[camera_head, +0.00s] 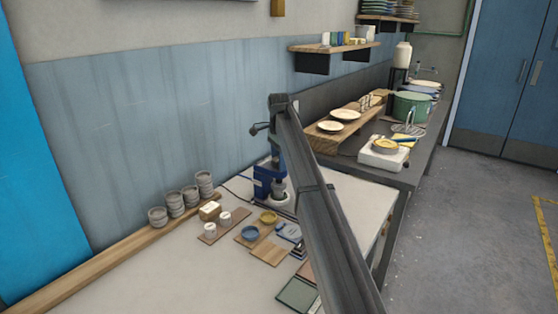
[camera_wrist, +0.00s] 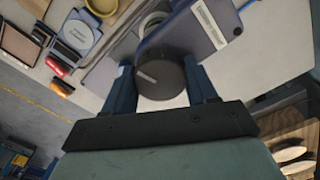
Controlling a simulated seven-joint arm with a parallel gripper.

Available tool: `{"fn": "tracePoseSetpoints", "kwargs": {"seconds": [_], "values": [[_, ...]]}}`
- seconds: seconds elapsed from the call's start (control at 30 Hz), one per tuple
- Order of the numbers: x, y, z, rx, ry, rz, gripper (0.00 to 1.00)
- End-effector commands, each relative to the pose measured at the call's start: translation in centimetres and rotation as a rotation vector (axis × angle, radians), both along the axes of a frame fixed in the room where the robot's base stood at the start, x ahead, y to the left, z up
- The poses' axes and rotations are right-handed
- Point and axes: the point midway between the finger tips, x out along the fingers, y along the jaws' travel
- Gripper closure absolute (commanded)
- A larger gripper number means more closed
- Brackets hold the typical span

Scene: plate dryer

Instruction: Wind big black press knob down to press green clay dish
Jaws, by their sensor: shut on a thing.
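The big black press knob (camera_wrist: 160,78) shows as a dark round disc in the wrist view. My gripper (camera_wrist: 157,68) has one finger on each side of it and is shut on it. The blue press (camera_wrist: 185,32) lies behind the knob in that view, with a white label on its side. In the head view the blue press (camera_head: 264,181) stands on the table, partly hidden by my arm. I cannot make out the green clay dish; the pressing area is mostly covered by the knob, press and arm.
A yellow dish (camera_head: 268,217) and a blue dish (camera_head: 250,233) sit on boards left of my arm. Stacked grey cups (camera_head: 190,195) stand along the wall. A scale-like blue tool (camera_wrist: 78,35) and small red-handled tools (camera_wrist: 58,66) lie left in the wrist view. The front-left tabletop is clear.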

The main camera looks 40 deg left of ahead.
Motion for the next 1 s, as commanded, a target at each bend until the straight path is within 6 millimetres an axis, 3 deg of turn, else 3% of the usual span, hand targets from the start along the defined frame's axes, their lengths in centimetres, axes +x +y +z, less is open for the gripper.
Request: {"fn": "tracePoseSetpoints", "kwargs": {"seconds": [0.5,1.0], "values": [[0.05,-0.01,0.06,0.000,-0.001,-0.359,0.73],[0.06,0.00,0.06,0.000,-0.001,-0.438,0.73]]}}
